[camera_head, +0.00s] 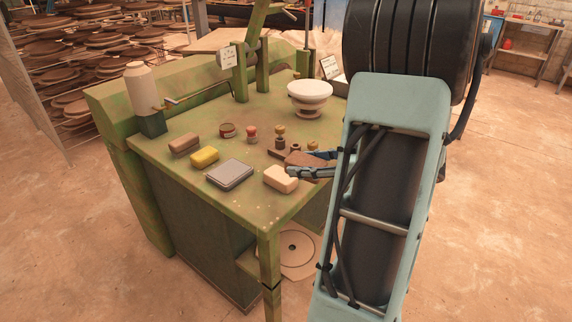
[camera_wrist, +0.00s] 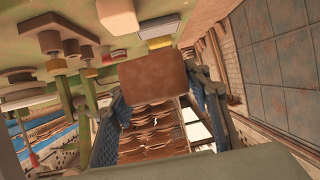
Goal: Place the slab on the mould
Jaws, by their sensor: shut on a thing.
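My gripper (camera_head: 308,172) is shut on a brown slab (camera_head: 304,159) above the right side of the green bench. In the wrist view, the slab (camera_wrist: 153,85) sits between the two blue-padded fingers (camera_wrist: 158,108). A white bowl-shaped piece on a narrow foot (camera_head: 310,96), which looks like the mould, stands behind the gripper toward the bench's back right. Its top looks empty. My arm hides the bench's right edge.
On the green bench (camera_head: 222,212) are a cream block (camera_head: 281,179), a grey tray (camera_head: 230,173), a yellow sponge (camera_head: 204,157), a brown block (camera_head: 185,144) and several small stamps. A white bottle (camera_head: 143,87) stands back left. The bench's front corner is clear.

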